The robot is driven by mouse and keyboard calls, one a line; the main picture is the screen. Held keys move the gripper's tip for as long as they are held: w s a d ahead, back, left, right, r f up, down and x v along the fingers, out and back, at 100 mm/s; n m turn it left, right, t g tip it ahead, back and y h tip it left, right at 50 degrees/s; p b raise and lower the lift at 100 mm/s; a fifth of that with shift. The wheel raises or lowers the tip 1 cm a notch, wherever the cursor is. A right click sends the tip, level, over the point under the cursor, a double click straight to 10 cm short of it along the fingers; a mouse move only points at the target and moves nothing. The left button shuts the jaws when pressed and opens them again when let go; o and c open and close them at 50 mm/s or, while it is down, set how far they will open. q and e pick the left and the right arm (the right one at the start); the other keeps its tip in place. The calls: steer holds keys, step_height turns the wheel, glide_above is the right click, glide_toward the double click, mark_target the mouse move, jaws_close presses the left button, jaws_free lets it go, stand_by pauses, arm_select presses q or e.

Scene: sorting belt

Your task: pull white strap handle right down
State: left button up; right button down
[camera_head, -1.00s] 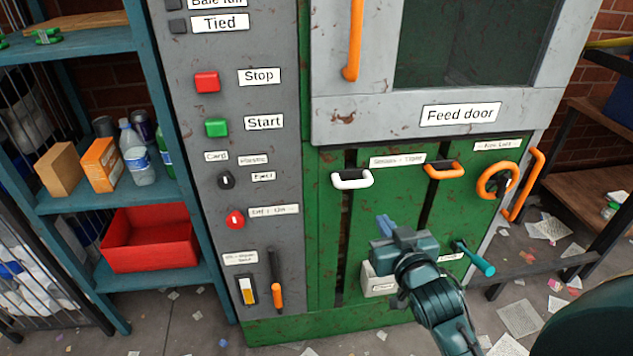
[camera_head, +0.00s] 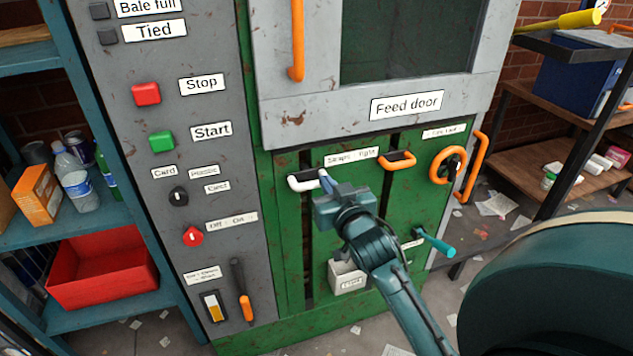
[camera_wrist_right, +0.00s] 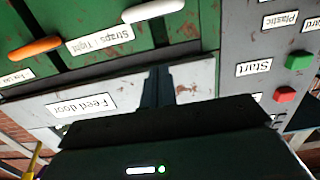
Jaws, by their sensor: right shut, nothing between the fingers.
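The white strap handle (camera_head: 304,183) is a white bar at the top of a dark vertical slot in the green panel (camera_head: 384,238). My right gripper (camera_head: 324,177) is shut and empty. In the head view its blue fingertips overlap the right end of the handle; I cannot tell whether they touch it. In the upside-down wrist view the white handle (camera_wrist_right: 153,10) shows beyond the fingertips (camera_wrist_right: 160,70), with a gap in the picture. My left gripper is not in view.
An orange handle (camera_head: 398,160) tops the second slot, with an orange ring wheel (camera_head: 447,166) to its right. The grey feed door (camera_head: 365,105) is above. A teal crank (camera_head: 436,243) sticks out lower right. A blue shelf (camera_head: 95,225) stands left.

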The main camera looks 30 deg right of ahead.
glide_above(316, 183)
steer(key=a+v, duration=0.1)
steer(key=v, duration=0.2)
steer(key=f, duration=0.3)
steer(key=w+f, duration=0.1)
steer(key=shift+d+f, duration=0.3)
